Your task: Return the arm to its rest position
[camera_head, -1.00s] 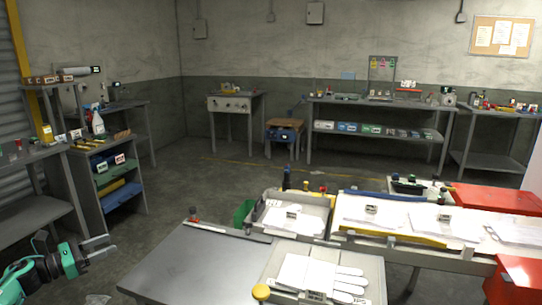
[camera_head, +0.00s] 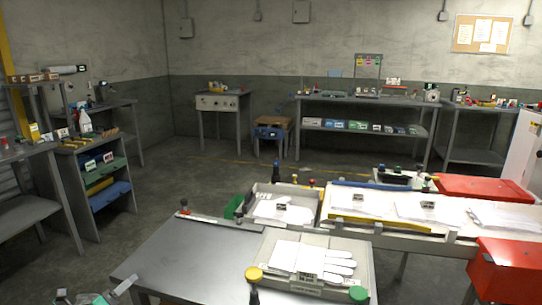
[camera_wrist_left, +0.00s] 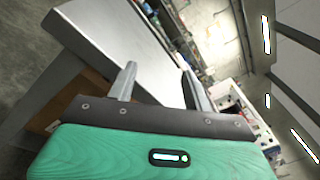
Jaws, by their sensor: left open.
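My left gripper (camera_head: 120,290) shows only in part at the bottom left corner of the head view, low and to the left of the grey table. In the left wrist view its two grey fingers (camera_wrist_left: 159,70) stand apart with nothing between them, in front of the green wrist housing. My right gripper is not in view.
The near grey table (camera_head: 190,255) has a bare top on its left. Yellow (camera_head: 253,274) and green (camera_head: 358,293) knobs stand at its front. Red boxes (camera_head: 505,265) are at the right. A shelf unit (camera_head: 95,185) stands at the left, with open floor (camera_head: 180,190) beyond.

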